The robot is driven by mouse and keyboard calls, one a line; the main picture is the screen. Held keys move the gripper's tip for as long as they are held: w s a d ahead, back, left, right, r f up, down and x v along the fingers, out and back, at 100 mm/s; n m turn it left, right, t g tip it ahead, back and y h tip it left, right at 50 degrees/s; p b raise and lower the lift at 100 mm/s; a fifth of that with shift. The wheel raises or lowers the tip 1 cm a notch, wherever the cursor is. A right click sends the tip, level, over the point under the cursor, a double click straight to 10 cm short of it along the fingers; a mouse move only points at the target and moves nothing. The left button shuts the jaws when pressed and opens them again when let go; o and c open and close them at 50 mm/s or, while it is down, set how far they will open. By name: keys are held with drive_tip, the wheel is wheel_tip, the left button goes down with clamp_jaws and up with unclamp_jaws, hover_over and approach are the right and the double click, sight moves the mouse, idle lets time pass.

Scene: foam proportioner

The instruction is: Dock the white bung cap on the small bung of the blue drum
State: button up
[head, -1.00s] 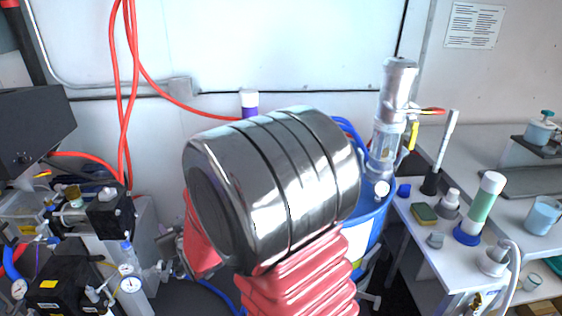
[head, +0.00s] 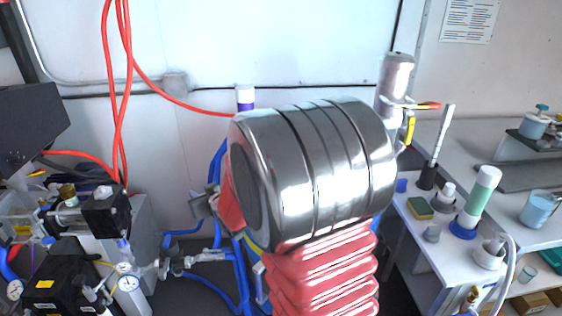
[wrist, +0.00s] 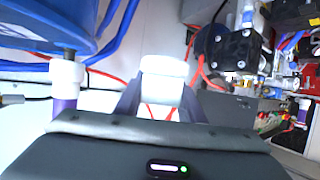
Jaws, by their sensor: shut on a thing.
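The white bung cap (wrist: 165,72) is in the wrist view, a short white cylinder between the two dark purple fingers of my gripper (wrist: 161,92). My gripper is shut on it. A large blue curved body, which looks like the blue drum (wrist: 40,25), fills the upper left of the wrist view, apart from the cap. In the head view my metal and red arm hides nearly all of the drum and its top. The small bung is not visible in either current view. My gripper is hidden behind my arm in the head view.
A white-topped purple item (head: 245,97) stands at the back. Red hoses (head: 122,90) hang at left. A bench (head: 425,225) at right holds a sponge and bottles.

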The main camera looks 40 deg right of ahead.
drive_tip(key=shift+m+h, duration=0.6)
drive_tip(key=shift+h, duration=0.2)
drive_tip(key=d+r, duration=0.1)
drive_tip(key=d, duration=0.3)
drive_tip(key=s+d, duration=0.1)
drive_tip(key=d, duration=0.3)
drive_tip(key=s+d+r, duration=0.1)
drive_tip(key=d, duration=0.3)
drive_tip(key=shift+d+r, duration=0.15)
drive_tip(key=shift+r, duration=0.15)
drive_tip(key=shift+m+g+h, duration=0.3)
drive_tip(key=shift+m+h, duration=0.5)
drive_tip(key=s+d, duration=0.1)
drive_tip(key=d, duration=0.3)
drive_tip(key=s+d+r, duration=0.1)
drive_tip(key=s+d, duration=0.1)
drive_tip(key=d, duration=0.2)
drive_tip(key=s+d+r, duration=0.1)
drive_tip(key=s+d, duration=0.1)
drive_tip(key=d, duration=0.2)
drive_tip(key=shift+s+r, duration=0.1)
drive_tip(key=shift+f, duration=2.9)
drive_tip(key=shift+s+a, duration=0.1)
drive_tip(key=shift+s, duration=0.05)
drive_tip(key=shift+f, duration=0.5)
drive_tip(key=o, duration=0.8)
drive_tip(key=shift+c, duration=0.2)
